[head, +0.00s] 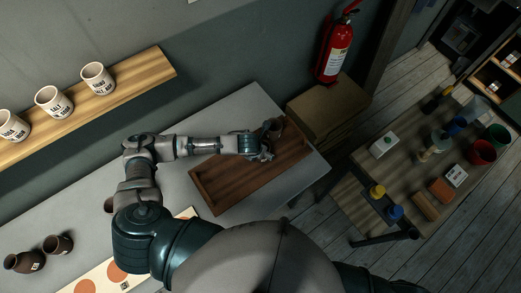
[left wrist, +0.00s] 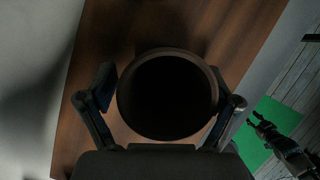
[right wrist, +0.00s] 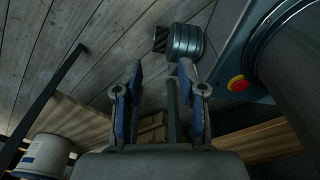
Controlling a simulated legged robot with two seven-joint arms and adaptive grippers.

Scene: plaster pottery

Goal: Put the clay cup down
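A dark brown clay cup (head: 273,126) is at the far end of the wooden tray (head: 215,190). In the left wrist view the cup (left wrist: 125,118) has its round mouth facing the camera, and its inside is black. My left gripper (head: 264,147) is at the cup; its fingers (left wrist: 160,80) are spread on either side of it. A strip of tray shows between the left finger and the cup; contact on the right side is unclear. The cup's base is hidden. My right gripper (right wrist: 160,75) is open and empty, over the floor.
Pale labelled cups (head: 97,78) line a wall shelf. Cardboard boxes (head: 325,110) and a fire extinguisher (head: 338,50) are beyond the tray. The tray's near part is clear.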

